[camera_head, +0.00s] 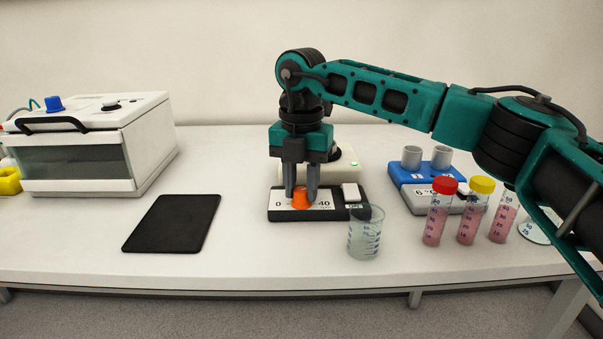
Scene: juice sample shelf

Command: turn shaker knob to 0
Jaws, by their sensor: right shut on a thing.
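The shaker (341,165) is a white device with a black front panel and a green light, standing in the middle of the table. Its orange knob (300,201) sits on a white scale plate marked 0 at the left and 40 at the right. My right gripper (301,196) points straight down and is shut on the knob, with a finger on either side. The fingers and wrist hide part of the knob and the shaker behind. The knob's pointer cannot be made out. A white switch (351,193) sits right of the scale. My left gripper is not in view.
A glass beaker (365,238) stands close in front of the shaker's right end. Capped tubes with pink liquid (437,218) and a blue tube holder (418,176) stand to the right. A black mat (173,223) and a white box device (85,150) are left.

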